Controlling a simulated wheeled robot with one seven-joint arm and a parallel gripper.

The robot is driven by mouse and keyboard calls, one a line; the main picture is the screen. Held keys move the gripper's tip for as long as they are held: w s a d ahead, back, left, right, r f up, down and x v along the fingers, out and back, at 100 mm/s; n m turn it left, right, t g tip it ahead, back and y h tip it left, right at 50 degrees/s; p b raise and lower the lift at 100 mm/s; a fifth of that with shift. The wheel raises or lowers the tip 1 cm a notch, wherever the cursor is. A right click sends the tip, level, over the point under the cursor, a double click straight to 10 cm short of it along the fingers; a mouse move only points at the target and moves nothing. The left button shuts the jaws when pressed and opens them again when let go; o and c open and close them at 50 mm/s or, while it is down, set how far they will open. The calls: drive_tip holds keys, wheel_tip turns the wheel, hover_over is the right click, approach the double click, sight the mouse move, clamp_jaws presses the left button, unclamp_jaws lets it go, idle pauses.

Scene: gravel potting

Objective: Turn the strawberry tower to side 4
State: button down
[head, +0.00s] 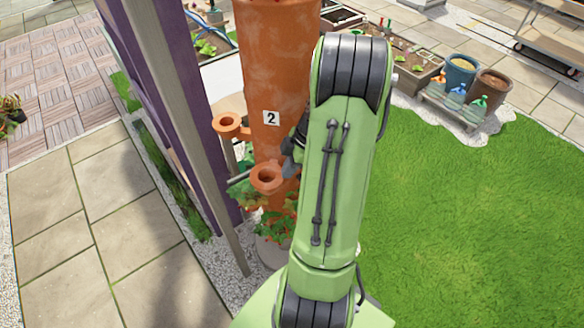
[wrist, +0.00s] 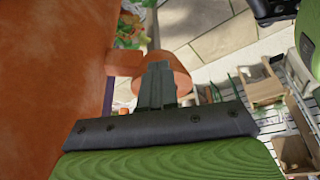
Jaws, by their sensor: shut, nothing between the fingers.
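The strawberry tower (head: 276,60) is a tall terracotta column standing upright left of my arm, with a white label "2" (head: 271,118) facing the head camera. Planting cups (head: 267,178) stick out from it, and green strawberry leaves show low down. In the wrist view the tower wall (wrist: 50,70) fills the left side. My gripper (wrist: 157,68) is shut and empty beside the wall, its fingertips overlapping a terracotta cup (wrist: 177,75) in the picture. I cannot tell whether they touch it. In the head view my arm mostly hides the gripper.
A grey post (head: 180,120) and purple panel stand close left of the tower. Raised planter beds (head: 420,75) lie behind. A blue pot (head: 460,75) and a brown pot (head: 490,90) stand at the back right. Open lawn (head: 470,220) lies right, paving left.

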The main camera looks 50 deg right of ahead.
drive_tip(key=shift+w+a+f+m+b, duration=0.1)
drive_tip(key=shift+w+a+m+b, duration=0.4)
drive_tip(key=shift+w+a+m, duration=0.25)
drive_tip(key=w+a+m, duration=0.1)
drive_tip(key=w, duration=0.1)
drive_tip(key=w+a+m+h+b, duration=0.1)
drive_tip(key=w+m, duration=0.1)
drive_tip(key=w+a+m+t+h+b, duration=0.1)
drive_tip(key=w+m, duration=0.1)
drive_tip(key=shift+w+a, duration=0.3)
drive_tip(key=shift+w, duration=0.1)
drive_tip(key=shift+w+a, duration=0.15)
drive_tip(key=shift+w, duration=0.9)
